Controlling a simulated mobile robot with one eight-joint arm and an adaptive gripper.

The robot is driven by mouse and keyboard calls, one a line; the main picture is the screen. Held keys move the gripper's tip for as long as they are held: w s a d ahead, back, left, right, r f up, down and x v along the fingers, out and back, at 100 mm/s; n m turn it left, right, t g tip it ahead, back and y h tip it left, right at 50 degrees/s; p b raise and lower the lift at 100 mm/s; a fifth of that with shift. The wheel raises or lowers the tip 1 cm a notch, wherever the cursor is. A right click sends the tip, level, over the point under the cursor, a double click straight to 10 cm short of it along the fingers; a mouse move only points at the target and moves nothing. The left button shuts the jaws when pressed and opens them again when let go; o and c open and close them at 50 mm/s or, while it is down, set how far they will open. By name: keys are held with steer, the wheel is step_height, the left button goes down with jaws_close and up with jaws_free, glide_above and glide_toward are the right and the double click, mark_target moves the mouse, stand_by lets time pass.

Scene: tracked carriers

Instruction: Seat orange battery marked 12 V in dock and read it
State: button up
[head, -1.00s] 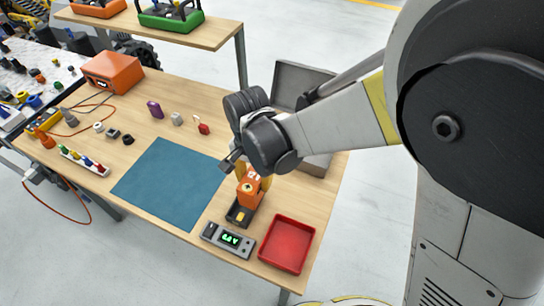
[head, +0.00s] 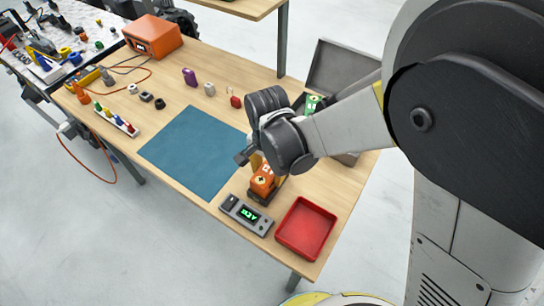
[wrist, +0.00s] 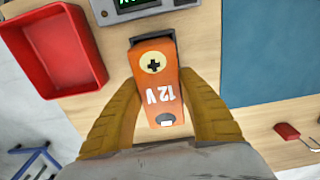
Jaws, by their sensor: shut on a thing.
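The orange battery (head: 263,181) is marked 12 V; its face with a plus terminal and the marking shows in the wrist view (wrist: 157,82). My gripper (head: 258,166) is shut on it, with a tan finger on each side in the wrist view (wrist: 160,80). The battery sits over the black dock (wrist: 152,40), which is mostly hidden under it. The grey meter (head: 246,214) beside the dock has a lit green reading that looks like 12-point-something V; the digits are too small to be sure.
A red tray (head: 306,228) stands right of the meter. A blue mat (head: 195,152) lies to the left. A grey lidded box (head: 345,68) holding a green battery (head: 313,103) is behind my arm. Small parts and an orange case (head: 153,36) stand farther back.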

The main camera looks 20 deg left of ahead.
steer(key=shift+f, duration=0.1)
steer(key=o, duration=1.4)
steer(key=shift+c, duration=0.2)
step_height(320, 180, up, 12)
steer(key=p, duration=0.4)
steer(key=d+r+n+t, duration=0.1)
steer(key=d+r, duration=0.3)
steer(key=d, duration=0.6)
steer(key=s+d+r+n+t, duration=0.1)
steer(key=d+r+t, duration=0.2)
steer(key=d, duration=0.8)
steer(key=s+d+r+n+t, duration=0.1)
steer(key=d+r+t, duration=0.2)
steer(key=d, duration=0.8)
step_height(320, 180, up, 2)
steer(key=shift+d+r, duration=0.15)
steer(key=shift+r, duration=0.05)
